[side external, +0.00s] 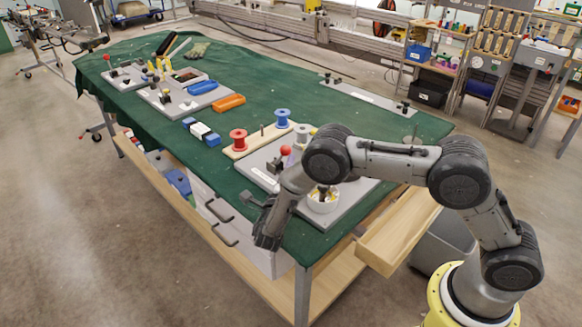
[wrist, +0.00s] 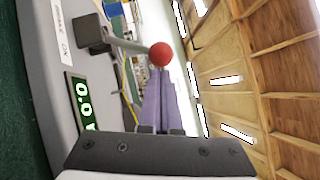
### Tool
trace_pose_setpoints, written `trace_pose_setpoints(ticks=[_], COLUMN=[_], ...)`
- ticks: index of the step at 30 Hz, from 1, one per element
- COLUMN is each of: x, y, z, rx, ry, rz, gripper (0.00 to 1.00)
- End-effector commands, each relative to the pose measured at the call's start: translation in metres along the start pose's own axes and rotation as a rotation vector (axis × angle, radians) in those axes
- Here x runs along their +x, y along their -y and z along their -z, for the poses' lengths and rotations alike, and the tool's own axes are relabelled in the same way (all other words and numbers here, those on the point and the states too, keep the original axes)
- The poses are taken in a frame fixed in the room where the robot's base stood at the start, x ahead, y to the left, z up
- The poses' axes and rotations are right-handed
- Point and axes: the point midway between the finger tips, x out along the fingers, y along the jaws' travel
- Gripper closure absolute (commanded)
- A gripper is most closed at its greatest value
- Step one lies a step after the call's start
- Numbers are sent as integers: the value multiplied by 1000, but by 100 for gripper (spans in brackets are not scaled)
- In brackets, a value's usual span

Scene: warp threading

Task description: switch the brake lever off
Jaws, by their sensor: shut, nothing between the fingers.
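The brake lever (side external: 286,152) has a red ball knob and stands on the near grey panel, beside my forearm in the side view. In the wrist view, the red knob (wrist: 160,54) sits at the end of a grey shaft that sticks out from a dark block (wrist: 90,33). My gripper (side external: 245,198) is low at the table's front edge, on the near side of the lever. In the wrist view my gripper (wrist: 157,80) is shut and empty, with the knob just beyond its fingertips in the picture. I cannot tell whether they touch.
A red spool (side external: 238,140) and a blue spool (side external: 283,118) stand behind the panel. An open wooden drawer (side external: 398,235) juts out at the right.

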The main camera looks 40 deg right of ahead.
Motion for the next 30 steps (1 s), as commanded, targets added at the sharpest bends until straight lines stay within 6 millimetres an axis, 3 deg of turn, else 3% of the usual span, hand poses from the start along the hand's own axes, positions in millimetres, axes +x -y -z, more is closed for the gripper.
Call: trace_pose_setpoints(ticks=[20,30], x=[5,16], y=[6,15], z=[-8,-24], rx=[-72,-225], ry=[0,-1], rz=[-50,-155], gripper=[100,100])
